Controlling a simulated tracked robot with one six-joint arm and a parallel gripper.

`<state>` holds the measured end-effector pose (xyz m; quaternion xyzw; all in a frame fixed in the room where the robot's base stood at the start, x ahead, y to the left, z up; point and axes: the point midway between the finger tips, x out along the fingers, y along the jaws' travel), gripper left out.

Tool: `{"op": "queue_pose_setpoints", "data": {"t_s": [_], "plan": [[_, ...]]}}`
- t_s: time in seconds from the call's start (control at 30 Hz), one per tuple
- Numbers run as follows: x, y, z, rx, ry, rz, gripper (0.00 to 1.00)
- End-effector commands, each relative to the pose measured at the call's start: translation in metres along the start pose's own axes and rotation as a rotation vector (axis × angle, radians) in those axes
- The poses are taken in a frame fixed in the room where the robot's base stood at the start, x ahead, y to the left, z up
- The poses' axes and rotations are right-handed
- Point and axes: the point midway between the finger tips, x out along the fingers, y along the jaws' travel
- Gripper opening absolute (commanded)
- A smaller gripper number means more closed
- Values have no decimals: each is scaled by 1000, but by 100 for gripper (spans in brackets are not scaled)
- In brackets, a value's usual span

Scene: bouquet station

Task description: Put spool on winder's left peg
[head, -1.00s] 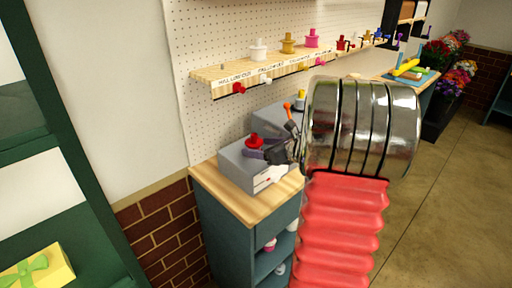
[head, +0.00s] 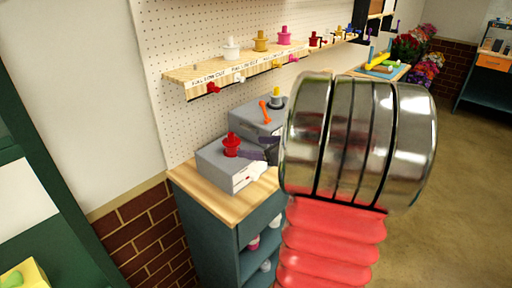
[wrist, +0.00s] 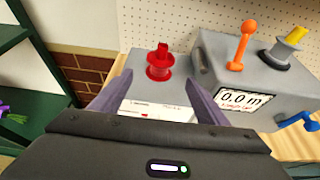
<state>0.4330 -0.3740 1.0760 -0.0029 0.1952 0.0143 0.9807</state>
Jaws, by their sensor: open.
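A red spool (head: 231,145) stands upright on the left part of the grey winder (head: 222,164). In the wrist view the red spool (wrist: 160,63) sits on the winder's left grey block (wrist: 140,86), apart from my fingers. My gripper (wrist: 152,92) is open and empty, its two purple fingers spread in front of the spool. In the head view my gripper (head: 262,148) is partly hidden by my arm. The winder's taller right block (wrist: 265,75) carries an orange lever (wrist: 240,45), a grey peg with a yellow top (wrist: 288,45) and a display reading 0.0 m.
A shelf (head: 215,72) on the pegboard above holds white, gold, pink and other spools. The wooden counter (head: 205,193) has bare room at its front. A dark green shelf unit (wrist: 30,60) stands to the left. A blue crank (wrist: 297,122) sticks out at the right.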

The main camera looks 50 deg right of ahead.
Motion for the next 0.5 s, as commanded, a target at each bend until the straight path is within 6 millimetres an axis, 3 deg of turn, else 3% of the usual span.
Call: {"op": "queue_pose_setpoints", "data": {"t_s": [0.37,0.5], "plan": [[0,0,0,0,0,0,68],[3,10,2,-35,11,20,68]]}}
